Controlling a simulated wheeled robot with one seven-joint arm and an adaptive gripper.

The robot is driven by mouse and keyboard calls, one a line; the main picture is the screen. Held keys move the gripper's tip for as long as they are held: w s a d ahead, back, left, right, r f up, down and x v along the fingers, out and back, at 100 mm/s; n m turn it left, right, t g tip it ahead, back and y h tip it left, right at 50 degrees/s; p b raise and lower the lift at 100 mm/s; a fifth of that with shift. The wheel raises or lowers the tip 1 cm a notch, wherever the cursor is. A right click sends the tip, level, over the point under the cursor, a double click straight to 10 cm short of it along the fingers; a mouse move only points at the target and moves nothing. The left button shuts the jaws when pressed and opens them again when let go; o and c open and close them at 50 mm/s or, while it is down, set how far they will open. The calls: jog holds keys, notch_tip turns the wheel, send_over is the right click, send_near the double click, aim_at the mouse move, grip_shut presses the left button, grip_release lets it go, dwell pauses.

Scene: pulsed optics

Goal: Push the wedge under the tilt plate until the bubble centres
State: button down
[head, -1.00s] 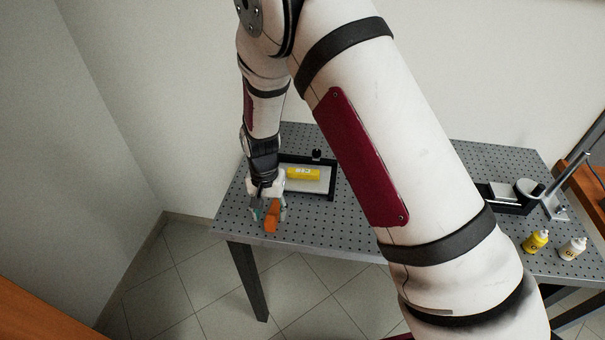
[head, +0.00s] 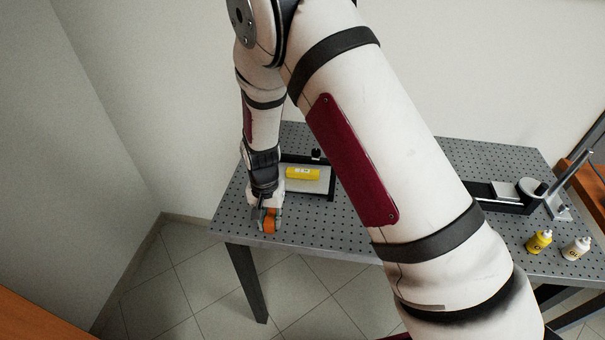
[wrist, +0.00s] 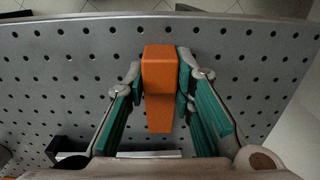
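The orange wedge (head: 269,226) lies on the perforated table near its front left corner. In the wrist view the wedge (wrist: 160,85) sits between the two teal-padded fingers of my gripper (wrist: 160,80). The fingers stand close along both sides of it, with at most a thin gap. In the head view my gripper (head: 268,217) is low over the wedge and partly hides it. The pale tilt plate (head: 312,186) sits in a black frame just behind and right of my gripper, with a yellow level (head: 303,173) on it. The bubble is too small to read.
The perforated table (head: 320,222) has clear room right of the wedge, partly hidden by my arm. A yellow bottle (head: 538,241) and a white bottle (head: 576,248) stand at the right. A black rail with a pale block (head: 505,190) lies behind them.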

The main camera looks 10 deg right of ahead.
jog(key=shift+w+d+b, duration=0.45)
jog(key=shift+w+b, duration=0.2)
jog(key=shift+w, duration=0.55)
jog(key=shift+w+d+b, duration=0.4)
jog(key=shift+w+b, duration=0.25)
jog(key=shift+w, duration=0.5)
jog(key=shift+w+d+b, duration=0.45)
jog(key=shift+w+b, duration=0.2)
jog(key=shift+w, duration=0.55)
jog(key=shift+w+d, duration=0.1)
jog(key=shift+w, duration=0.2)
dwell(0.9)
dwell(1.2)
jog(key=c, duration=1.3)
grip_release()
notch_tip(320, 180, up, 12)
